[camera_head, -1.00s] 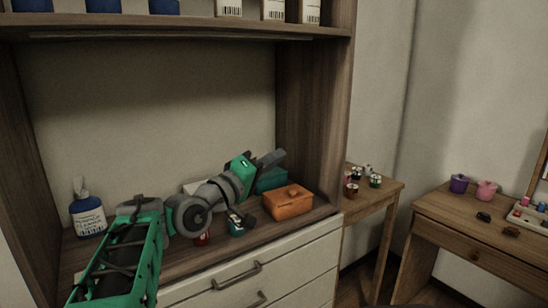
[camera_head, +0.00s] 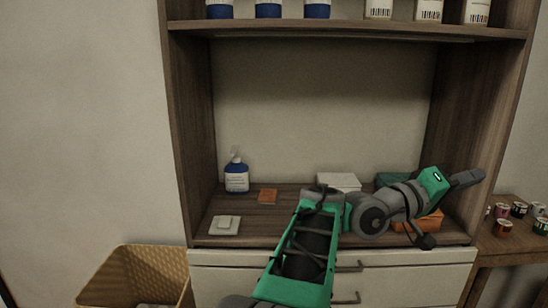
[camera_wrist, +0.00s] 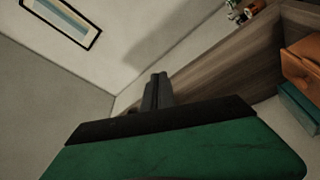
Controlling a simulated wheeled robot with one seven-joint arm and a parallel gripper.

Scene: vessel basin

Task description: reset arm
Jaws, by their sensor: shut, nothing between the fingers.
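My arm, green and grey, reaches up from the bottom of the head view and bends right across the cabinet's counter. My gripper (camera_head: 467,178) is at the right end of the arm, near the cabinet's right side wall. In the wrist view the gripper's fingers (camera_wrist: 157,90) lie together, with nothing between them. An orange box (camera_head: 432,222) stands below and partly behind the forearm. It also shows at the right edge of the wrist view (camera_wrist: 300,65).
A wicker basket (camera_head: 120,275) stands at lower left. Small cans (camera_head: 503,228) sit on the right side table.

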